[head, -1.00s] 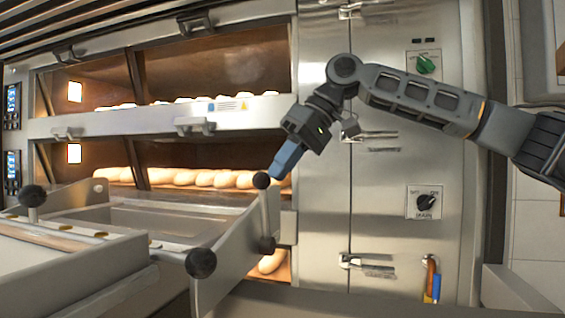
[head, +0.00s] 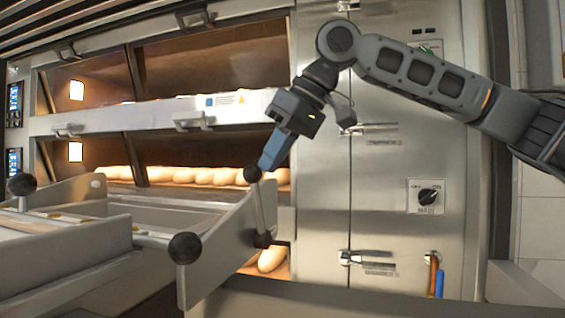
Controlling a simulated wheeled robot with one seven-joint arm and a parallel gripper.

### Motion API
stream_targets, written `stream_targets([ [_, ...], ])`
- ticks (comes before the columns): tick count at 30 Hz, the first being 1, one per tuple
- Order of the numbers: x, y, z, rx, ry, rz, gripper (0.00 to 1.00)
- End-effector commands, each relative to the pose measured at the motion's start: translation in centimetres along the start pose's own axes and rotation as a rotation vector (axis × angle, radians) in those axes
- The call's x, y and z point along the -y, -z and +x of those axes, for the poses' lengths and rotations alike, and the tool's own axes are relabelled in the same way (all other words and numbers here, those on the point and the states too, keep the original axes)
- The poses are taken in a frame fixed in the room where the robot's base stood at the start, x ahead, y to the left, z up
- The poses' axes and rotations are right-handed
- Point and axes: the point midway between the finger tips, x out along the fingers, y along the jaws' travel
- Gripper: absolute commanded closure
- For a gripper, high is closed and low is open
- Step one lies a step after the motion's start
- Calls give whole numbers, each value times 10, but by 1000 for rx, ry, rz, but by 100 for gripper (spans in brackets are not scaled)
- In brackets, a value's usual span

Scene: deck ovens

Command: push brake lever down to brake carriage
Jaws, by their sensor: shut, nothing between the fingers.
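The brake lever (head: 258,205) is a thin metal rod with a black ball knob (head: 252,174) on top and a dark pivot at its foot. It stands nearly upright, leaning slightly left, on the side panel of the metal carriage (head: 225,243). The carriage stands before the lower oven deck. My gripper (head: 267,164) is shut and empty. Its blue fingers point down and left, with their tips at the knob's upper right. They look to be touching the knob, but depth is hard to judge.
Two lit oven decks hold loaves (head: 200,175). A steel panel right of them carries latches, a main switch (head: 428,196) and hanging red and blue handles (head: 437,275). Another black ball (head: 185,248) sticks out at the carriage's front corner.

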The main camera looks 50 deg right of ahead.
Motion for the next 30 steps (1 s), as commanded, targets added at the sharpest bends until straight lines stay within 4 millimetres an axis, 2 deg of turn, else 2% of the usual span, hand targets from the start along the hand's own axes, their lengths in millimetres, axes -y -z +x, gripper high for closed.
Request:
stream_targets([
  [5, 27, -9, 11, -30, -93, -72, 100],
  [9, 46, -17, 16, -30, -85, -66, 100],
  [14, 65, -28, 24, -67, -207, -147, 100],
  [23, 87, -46, 40, -63, -196, -135, 100],
  [30, 96, -55, 50, -62, -199, -133, 100],
])
